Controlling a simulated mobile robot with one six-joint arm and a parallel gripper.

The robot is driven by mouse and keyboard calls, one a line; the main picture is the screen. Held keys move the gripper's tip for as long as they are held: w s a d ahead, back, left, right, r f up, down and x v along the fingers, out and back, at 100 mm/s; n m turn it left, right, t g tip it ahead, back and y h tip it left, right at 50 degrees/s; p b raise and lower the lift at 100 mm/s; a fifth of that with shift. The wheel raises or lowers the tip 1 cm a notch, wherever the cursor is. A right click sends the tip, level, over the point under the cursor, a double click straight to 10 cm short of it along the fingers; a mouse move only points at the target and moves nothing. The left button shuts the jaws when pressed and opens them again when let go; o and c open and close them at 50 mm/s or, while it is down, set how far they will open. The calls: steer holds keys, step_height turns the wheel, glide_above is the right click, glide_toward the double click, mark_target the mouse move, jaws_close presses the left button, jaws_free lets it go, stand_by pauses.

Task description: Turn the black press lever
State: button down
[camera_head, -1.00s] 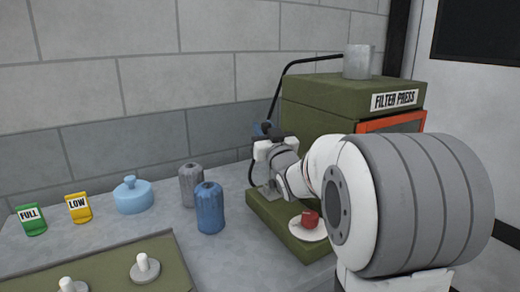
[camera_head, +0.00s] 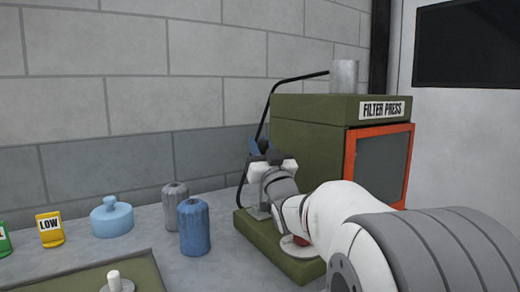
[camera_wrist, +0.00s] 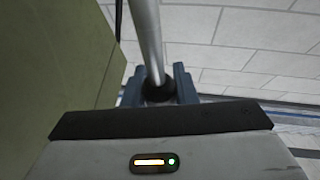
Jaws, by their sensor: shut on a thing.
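The press lever shows in the wrist view as a grey rod (camera_wrist: 148,40) ending in a black knob (camera_wrist: 158,90). My gripper (camera_wrist: 158,88) has its blue fingers on both sides of the knob and is shut on it. In the head view my gripper (camera_head: 264,150) is at the left side of the green filter press (camera_head: 310,130), above its low green base (camera_head: 262,234). A dark part of the lever shows by the fingers there. My wrist and arm hide most of the lever.
A blue canister (camera_head: 194,228) and a grey canister (camera_head: 175,200) stand left of the base. A pale blue jar (camera_head: 111,217) and a yellow LOW pack (camera_head: 49,230) are farther left. A black hose (camera_head: 266,105) curves behind my gripper. A red object (camera_head: 301,240) is partly hidden by my arm.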

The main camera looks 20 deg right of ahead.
steer(key=c, duration=1.2)
jaws_free()
steer(key=shift+o, duration=0.2)
steer(key=shift+s+f, duration=0.25)
steer(key=shift+s, duration=0.2)
steer(key=s+f, duration=0.2)
steer(key=s, duration=1.3)
steer(key=shift+s+d+p, duration=0.2)
steer(key=shift+p, duration=0.1)
